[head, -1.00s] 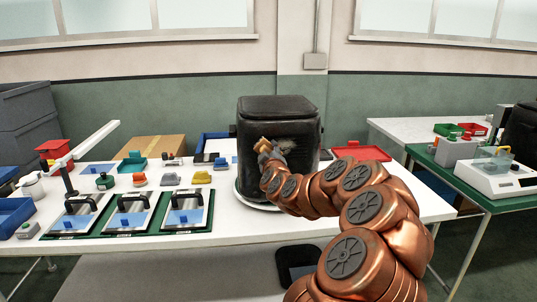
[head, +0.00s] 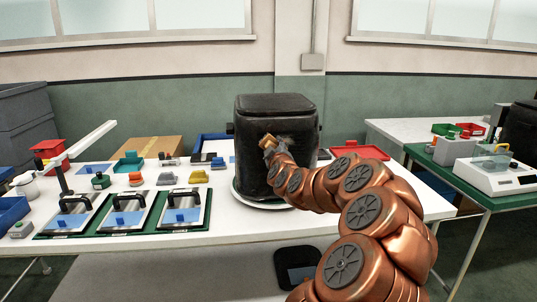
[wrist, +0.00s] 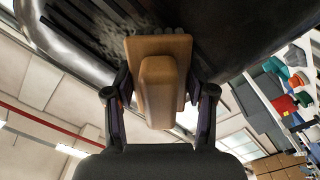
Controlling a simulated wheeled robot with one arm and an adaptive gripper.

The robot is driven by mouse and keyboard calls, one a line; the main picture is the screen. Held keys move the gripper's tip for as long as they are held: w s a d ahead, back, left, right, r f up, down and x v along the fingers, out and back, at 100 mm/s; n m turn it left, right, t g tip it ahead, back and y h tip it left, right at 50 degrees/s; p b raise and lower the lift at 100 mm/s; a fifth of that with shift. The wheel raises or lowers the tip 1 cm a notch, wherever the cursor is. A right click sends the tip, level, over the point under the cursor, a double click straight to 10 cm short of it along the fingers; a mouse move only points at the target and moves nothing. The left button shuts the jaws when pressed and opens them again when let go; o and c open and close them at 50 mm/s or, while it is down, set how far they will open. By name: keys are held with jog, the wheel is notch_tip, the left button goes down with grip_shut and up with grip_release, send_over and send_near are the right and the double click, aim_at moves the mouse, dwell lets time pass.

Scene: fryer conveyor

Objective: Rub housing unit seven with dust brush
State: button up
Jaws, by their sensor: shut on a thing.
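A black, box-shaped housing unit (head: 277,108) with rounded edges stands upright on a round white-rimmed base on the table. I cannot read a number on it. My gripper (head: 271,149) is at its front face, shut on the wooden dust brush (head: 267,139). In the wrist view the brush (wrist: 160,75) sits between the two fingers of my gripper (wrist: 159,82), its bristle side towards the dark housing (wrist: 215,25). A greyish dusty patch (wrist: 110,40) shows beside the brush over a slotted area. The bristles are mostly hidden, so contact is hard to confirm.
Left on the white table (head: 225,228) are several tablet-like fixtures (head: 127,213) on green mats, small coloured parts and a lamp-like stand (head: 68,177). A red tray (head: 360,153) lies behind my arm. A second table at right holds a white scale (head: 500,175).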

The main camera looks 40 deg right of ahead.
aim_at(297, 143)
jog(key=shift+s+d+b, duration=0.45)
jog(key=shift+d, duration=0.05)
jog(key=b, duration=0.1)
jog(key=s+d+b, duration=0.1)
jog(key=shift+d+f+b, duration=0.15)
jog(key=shift+d+b, duration=0.15)
jog(key=shift+s+d+b, duration=0.55)
jog(key=shift+d+b, duration=0.2)
jog(key=shift+b, duration=0.3)
jog(key=s+d+b, duration=0.1)
jog(key=d+b, duration=0.1)
jog(key=b, duration=0.2)
jog(key=shift+s+d, duration=0.2)
jog(key=shift+s, duration=0.2)
jog(key=shift+s+d+r+b, duration=0.2)
jog(key=shift+d+b, duration=0.1)
jog(key=shift+f+b, duration=0.1)
jog(key=shift+b, duration=0.35)
